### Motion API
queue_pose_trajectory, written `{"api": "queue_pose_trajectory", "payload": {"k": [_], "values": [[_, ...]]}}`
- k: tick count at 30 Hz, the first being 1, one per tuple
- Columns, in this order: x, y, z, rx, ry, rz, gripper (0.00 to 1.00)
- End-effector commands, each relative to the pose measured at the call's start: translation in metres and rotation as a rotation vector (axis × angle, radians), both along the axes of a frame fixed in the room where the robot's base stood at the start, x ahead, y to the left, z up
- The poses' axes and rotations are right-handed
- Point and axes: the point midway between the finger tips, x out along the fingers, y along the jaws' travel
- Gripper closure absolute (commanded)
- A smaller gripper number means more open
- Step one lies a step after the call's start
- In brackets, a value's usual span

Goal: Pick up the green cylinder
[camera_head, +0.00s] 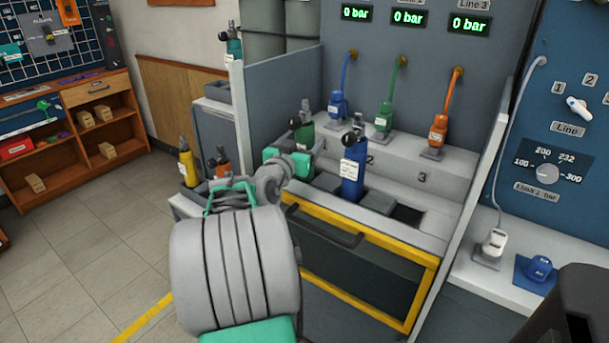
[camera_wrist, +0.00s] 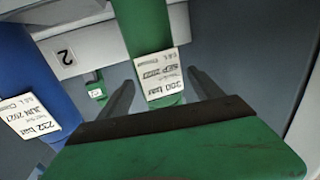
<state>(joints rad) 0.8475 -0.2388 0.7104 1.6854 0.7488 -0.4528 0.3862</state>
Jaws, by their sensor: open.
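The green cylinder (camera_head: 305,134) stands upright in the left place of the bench, with a dark valve on top. In the wrist view the green cylinder (camera_wrist: 146,28) carries a white label reading 300 bar. My gripper (camera_wrist: 161,78) is open, with one finger on each side of the cylinder near its label. I cannot tell whether either finger touches it. In the head view my gripper (camera_head: 291,163) is in front of the cylinder and hides its lower part.
A blue cylinder (camera_head: 352,170) stands close on the right, by number 2; it also shows in the wrist view (camera_wrist: 35,85). An empty square slot (camera_head: 407,214) is by number 3. A grey side panel (camera_head: 285,95) bounds the bench on the left. Yellow and orange cylinders stand beyond it.

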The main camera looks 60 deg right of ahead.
Motion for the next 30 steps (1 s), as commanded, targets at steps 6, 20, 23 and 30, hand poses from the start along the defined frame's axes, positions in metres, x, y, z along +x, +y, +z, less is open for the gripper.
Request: {"api": "queue_pose_trajectory", "payload": {"k": [6,20,23,30], "values": [[0.0008,-0.0083,0.0007,-0.001,0.000,0.001,0.25],[0.0008,-0.0078,0.0005,0.000,0.000,0.001,0.57],[0.0007,-0.0078,0.0005,0.000,0.000,0.001,0.65],[0.0004,-0.0077,0.0003,0.001,0.001,0.000,0.85]]}}
